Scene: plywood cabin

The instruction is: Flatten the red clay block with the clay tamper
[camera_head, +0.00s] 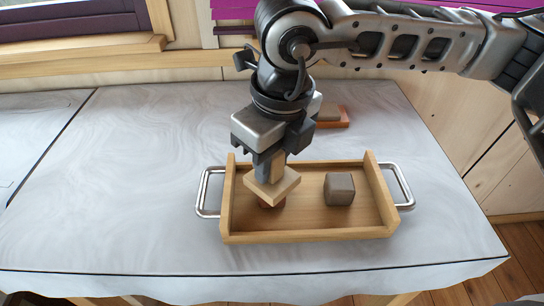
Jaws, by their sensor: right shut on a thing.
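A wooden tray (305,237) with metal side handles stands on the pale cloth. My right gripper (271,163) is over the left part of the tray, shut on the clay tamper (276,186), which has a square light-wood plate at its lower end. The plate looks slightly tilted. The red clay block (270,203) is under the plate, mostly hidden, with only a reddish-brown edge showing. I cannot tell whether plate and clay touch. A grey-brown block (339,189) sits in the right part of the tray. My left gripper is not in view.
A small reddish-brown piece with a greyish thing on it (334,115) lies behind my right gripper, partly hidden. The table (130,170) is clear left of the tray. A window ledge and wooden wall run along the back.

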